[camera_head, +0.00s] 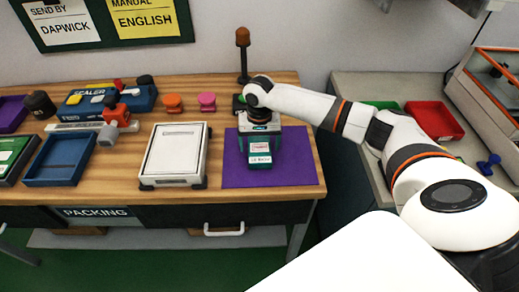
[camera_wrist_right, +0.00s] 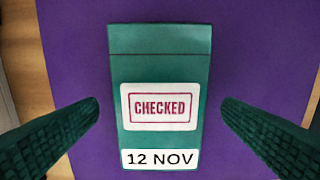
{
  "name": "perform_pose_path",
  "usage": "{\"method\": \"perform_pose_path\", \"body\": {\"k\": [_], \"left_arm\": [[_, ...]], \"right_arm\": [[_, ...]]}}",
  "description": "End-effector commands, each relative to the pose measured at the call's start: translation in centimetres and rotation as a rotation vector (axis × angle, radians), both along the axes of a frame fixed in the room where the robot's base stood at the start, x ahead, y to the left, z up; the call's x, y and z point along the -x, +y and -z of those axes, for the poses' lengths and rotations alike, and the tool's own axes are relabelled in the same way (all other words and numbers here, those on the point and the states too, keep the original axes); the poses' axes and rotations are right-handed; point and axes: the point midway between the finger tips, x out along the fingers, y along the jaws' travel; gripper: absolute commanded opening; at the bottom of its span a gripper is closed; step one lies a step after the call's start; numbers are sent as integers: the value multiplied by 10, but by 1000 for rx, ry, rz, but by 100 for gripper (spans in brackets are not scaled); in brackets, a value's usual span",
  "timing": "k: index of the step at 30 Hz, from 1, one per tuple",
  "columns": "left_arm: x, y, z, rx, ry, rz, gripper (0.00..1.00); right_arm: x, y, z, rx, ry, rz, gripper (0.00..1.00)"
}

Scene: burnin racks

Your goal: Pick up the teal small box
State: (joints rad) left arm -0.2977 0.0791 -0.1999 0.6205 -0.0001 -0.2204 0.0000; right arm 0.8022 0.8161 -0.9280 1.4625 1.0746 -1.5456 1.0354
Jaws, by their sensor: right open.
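The teal small box (camera_head: 260,160) stands on a purple mat (camera_head: 298,165) at the right end of the wooden bench. In the right wrist view the box (camera_wrist_right: 160,70) fills the middle, with a "CHECKED" stamp label and a "12 NOV" label facing the camera. My right gripper (camera_head: 260,138) is over the box in the head view and hides part of it. In the right wrist view its two dark fingers (camera_wrist_right: 160,120) are open, one on each side of the box, with purple mat showing between them and the box. My left gripper is not in view.
A white scale-like device (camera_head: 175,154) stands left of the mat. Orange (camera_head: 172,103) and pink (camera_head: 207,101) stamps are behind it. A dark post with a brown top (camera_head: 243,38) rises behind the mat. A red tray (camera_head: 434,121) is on the right counter.

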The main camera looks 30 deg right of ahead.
Motion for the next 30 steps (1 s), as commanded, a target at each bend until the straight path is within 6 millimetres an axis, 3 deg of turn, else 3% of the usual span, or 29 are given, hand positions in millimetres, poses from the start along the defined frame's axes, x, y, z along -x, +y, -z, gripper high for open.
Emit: {"method": "perform_pose_path", "body": {"k": [4,12,21,30], "left_arm": [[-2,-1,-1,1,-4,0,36],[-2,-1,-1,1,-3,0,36],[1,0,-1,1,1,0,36],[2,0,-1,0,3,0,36]], "right_arm": [[0,0,16,1,0,0,89],[0,0,19,1,-2,-1,89],[0,-1,18,1,-2,0,40],[-1,-1,13,1,-3,0,38]]}}
